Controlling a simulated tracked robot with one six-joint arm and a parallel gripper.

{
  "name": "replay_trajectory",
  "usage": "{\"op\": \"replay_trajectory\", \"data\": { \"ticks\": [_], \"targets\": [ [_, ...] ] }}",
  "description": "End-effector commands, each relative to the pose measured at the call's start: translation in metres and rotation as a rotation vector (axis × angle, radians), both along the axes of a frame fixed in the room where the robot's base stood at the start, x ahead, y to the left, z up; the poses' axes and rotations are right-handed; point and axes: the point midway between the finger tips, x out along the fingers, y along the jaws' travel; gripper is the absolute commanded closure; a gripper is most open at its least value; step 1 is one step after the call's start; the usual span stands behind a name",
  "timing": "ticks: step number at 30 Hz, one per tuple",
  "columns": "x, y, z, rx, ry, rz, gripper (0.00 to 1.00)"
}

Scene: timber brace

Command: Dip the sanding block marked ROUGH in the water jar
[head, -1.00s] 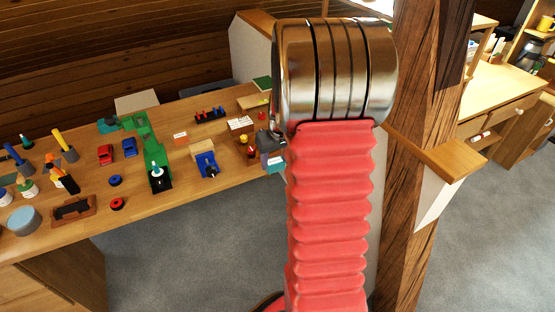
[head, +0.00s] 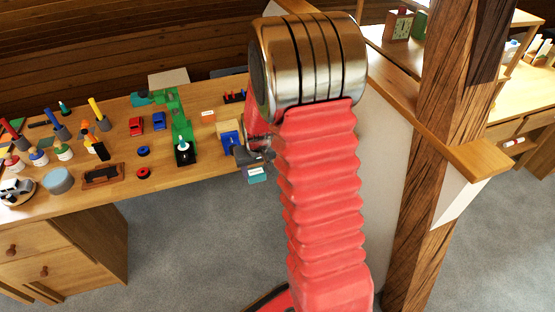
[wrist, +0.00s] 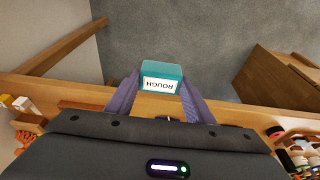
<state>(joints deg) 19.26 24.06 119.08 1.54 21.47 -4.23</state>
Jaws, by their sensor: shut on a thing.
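The teal sanding block with a white label reading ROUGH (wrist: 162,72) is between the two fingers of my gripper (wrist: 160,86) in the wrist view. The fingers are shut on it, and the label appears upside down there. In the head view the block (head: 257,175) hangs below my gripper (head: 256,158), at the front edge of the workbench (head: 215,186), with grey floor beneath it. A round blue-grey container (head: 57,180) stands at the bench's left. I cannot tell whether it is the water jar.
A green machine (head: 179,125), a blue vice (head: 229,138), toy cars (head: 136,125), a brown tray (head: 104,175) and several bottles crowd the bench. A timber post (head: 445,150) and a low white wall (head: 385,130) stand to the right of my arm.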

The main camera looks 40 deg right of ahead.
Motion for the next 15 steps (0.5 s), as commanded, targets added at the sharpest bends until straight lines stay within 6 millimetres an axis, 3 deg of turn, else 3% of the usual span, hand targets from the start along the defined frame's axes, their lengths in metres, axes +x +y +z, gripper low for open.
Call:
{"op": "replay_trajectory", "data": {
  "ticks": [1, 9, 15],
  "targets": [
    [0.003, 0.021, -0.008, 0.001, 0.002, 0.029, 0.70],
    [0.008, 0.115, -0.039, 0.003, 0.001, 0.177, 0.70],
    [0.003, 0.164, -0.052, 0.004, -0.002, 0.265, 0.70]
  ]
}}
